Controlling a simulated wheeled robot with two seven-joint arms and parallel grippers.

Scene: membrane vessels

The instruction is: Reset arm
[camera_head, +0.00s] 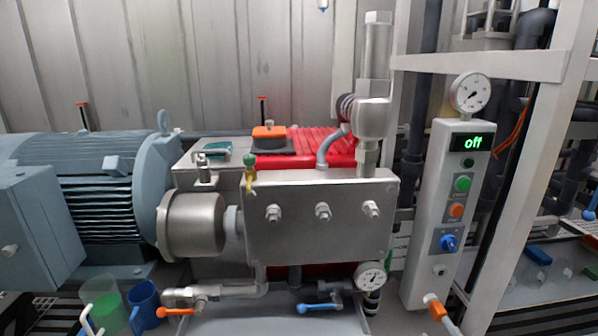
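Neither of my grippers shows in the head view, and no arm of mine can be made out. A grey control box (440,215) stands upright right of centre. Below the display are a green button (463,184), an orange button (456,210) and a blue knob (448,242). A steel pump block (320,235) stands in the middle, joined to a large blue-grey motor (100,190) on the left.
A clear jug (108,305) with green contents and a blue mug (144,305) stand at the lower left. Valves with an orange handle (175,312) and a blue handle (318,308) stick out below the pump. A white frame post (515,190) rises at the right.

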